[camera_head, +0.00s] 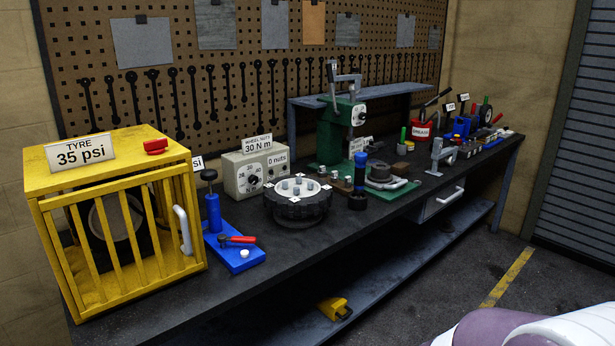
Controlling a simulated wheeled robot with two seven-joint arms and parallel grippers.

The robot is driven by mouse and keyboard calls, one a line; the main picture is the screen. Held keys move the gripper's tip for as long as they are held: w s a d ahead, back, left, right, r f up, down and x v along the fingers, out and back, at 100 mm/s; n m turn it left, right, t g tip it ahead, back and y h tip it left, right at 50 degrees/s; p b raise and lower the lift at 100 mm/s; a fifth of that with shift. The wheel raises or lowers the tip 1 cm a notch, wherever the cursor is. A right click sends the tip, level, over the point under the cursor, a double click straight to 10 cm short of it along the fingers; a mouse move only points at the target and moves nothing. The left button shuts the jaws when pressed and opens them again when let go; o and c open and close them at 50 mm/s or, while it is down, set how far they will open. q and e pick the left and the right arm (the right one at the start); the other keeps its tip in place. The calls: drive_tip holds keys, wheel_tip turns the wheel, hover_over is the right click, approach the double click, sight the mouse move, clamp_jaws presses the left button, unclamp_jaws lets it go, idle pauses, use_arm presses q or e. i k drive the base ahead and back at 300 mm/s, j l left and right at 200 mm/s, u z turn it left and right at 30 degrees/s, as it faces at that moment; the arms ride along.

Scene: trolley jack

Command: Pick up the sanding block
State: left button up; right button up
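I cannot tell for sure which thing is the sanding block. A small yellow block-like object (335,308) with a dark end lies on the lower shelf under the bench, near the bottom middle of the head view. A small red object (155,146) lies on top of the yellow cage at the left. Neither of my grippers is in view.
The dark workbench (350,228) runs from front left to back right. On it stand the yellow barred cage (110,167), a blue pump (214,215), a grey dial box (246,173), a black wheel hub (298,207) and a green press (333,138). The floor at right (450,285) is clear.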

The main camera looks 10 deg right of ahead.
sight(401, 168)
drive_tip(key=i+l+z, duration=0.2)
drive_tip(key=z, duration=0.2)
drive_tip(key=i+z, duration=0.8)
drive_tip(key=i+j+z, duration=0.1)
drive_tip(key=i+z, duration=0.15)
drive_tip(key=z, duration=0.15)
